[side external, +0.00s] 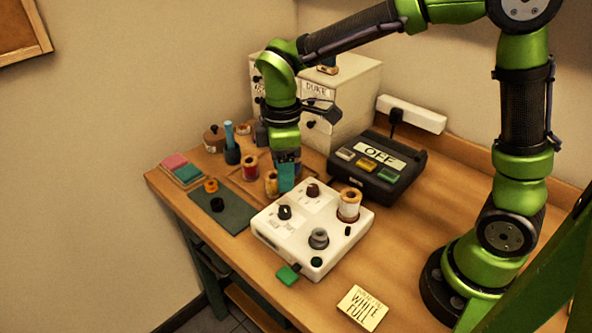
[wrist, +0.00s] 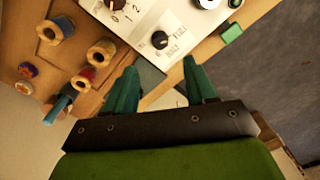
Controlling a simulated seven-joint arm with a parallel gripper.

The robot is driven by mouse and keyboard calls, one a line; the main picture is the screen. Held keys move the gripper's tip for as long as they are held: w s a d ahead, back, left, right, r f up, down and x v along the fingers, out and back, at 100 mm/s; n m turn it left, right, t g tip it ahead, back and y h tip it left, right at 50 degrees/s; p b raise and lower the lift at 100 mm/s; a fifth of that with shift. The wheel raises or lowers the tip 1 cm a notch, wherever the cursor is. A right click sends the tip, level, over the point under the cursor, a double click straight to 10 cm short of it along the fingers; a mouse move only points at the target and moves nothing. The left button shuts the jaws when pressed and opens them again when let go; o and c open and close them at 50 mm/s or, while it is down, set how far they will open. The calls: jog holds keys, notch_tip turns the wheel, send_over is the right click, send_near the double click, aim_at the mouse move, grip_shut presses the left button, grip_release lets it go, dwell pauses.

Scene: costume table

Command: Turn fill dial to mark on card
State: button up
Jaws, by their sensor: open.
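The white box (side external: 275,236) on the table carries two dials. The black dial (side external: 285,212) has labels beside it that look like fill words; in the wrist view this dial (wrist: 160,40) sits just beyond my fingertips. Its exact pointing is too small to tell. The brown dial (side external: 312,190) has numbers by it and is partly cut off in the wrist view (wrist: 113,4). The card (side external: 362,308) at the front edge reads "WHITE FULL"; its small top line is unreadable. My gripper (side external: 287,188) is open and empty, pointing down behind the black dial; the teal fingers (wrist: 160,67) appear clear of it.
A black device (side external: 376,165) showing "OFF" is behind. Coloured spools (side external: 250,167) stand left of my gripper. A green block (side external: 288,274) lies at the box's front. Bare table lies right of the box.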

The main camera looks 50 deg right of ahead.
notch_tip(320, 180, up, 7)
dwell(0.3)
jog(key=shift+r, duration=0.1)
jog(key=s+d+r+m+t+y, duration=0.1)
jog(key=s+d+m+t+y, duration=0.1)
jog(key=s+d+m+t, duration=0.5)
jog(key=s+d+m, duration=0.1)
jog(key=s+m, duration=0.5)
jog(key=m, duration=0.1)
jog(key=shift+d+r+m, duration=0.25)
jog(key=shift+r+m, duration=0.05)
jog(key=shift+r, duration=0.1)
dwell(0.4)
